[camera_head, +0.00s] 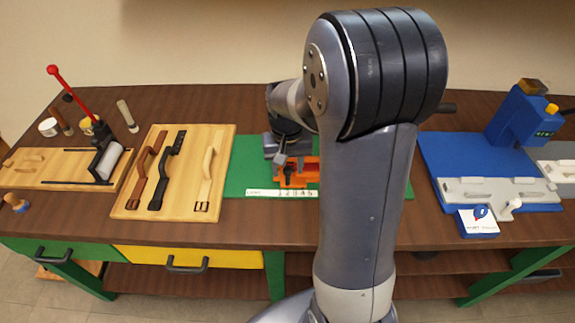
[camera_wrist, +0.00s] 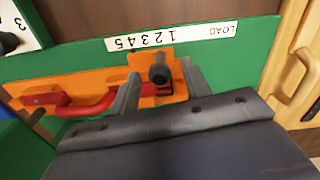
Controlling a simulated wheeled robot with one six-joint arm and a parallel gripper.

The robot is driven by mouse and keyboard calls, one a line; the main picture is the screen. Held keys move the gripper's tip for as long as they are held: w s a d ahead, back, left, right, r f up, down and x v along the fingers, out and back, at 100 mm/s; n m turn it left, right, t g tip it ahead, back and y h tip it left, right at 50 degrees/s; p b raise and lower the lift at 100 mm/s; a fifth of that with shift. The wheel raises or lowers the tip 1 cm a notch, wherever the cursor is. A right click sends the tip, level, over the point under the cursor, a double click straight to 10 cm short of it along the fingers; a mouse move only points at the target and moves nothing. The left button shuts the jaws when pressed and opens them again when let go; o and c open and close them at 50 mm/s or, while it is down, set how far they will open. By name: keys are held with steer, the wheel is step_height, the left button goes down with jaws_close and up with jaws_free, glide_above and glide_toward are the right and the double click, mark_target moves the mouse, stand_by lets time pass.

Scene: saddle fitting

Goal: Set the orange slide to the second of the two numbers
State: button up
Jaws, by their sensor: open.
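The orange slide (camera_wrist: 150,68) sits on a green board (camera_wrist: 75,62), with a dark round knob (camera_wrist: 160,74) standing up from it. A white strip (camera_wrist: 172,39) marked LOAD and 1 to 5 lies beside it, upside down in the wrist view. The knob appears near the low numbers; the exact setting is unclear. My gripper (camera_wrist: 160,80) is open, its fingers on either side of the knob, with no clear contact visible. In the head view the orange slide (camera_head: 305,165) and number strip (camera_head: 283,193) show left of my arm. A white card (camera_wrist: 16,28) shows a 3, partly cut off.
A red handle (camera_wrist: 88,105) lies along the orange part. Left of the green board, a wooden board (camera_head: 133,207) holds several straps. My arm hides the middle.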

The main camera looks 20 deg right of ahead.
step_height(320, 180, up, 11)
stand_by(0.5)
steer(key=shift+a+f, duration=0.1)
steer(key=shift+f, duration=0.1)
step_height(320, 180, down, 10)
steer(key=shift+f, duration=0.35)
steer(key=shift+w+a, duration=0.2)
steer(key=shift+a, duration=0.15)
steer(key=shift+s, duration=0.1)
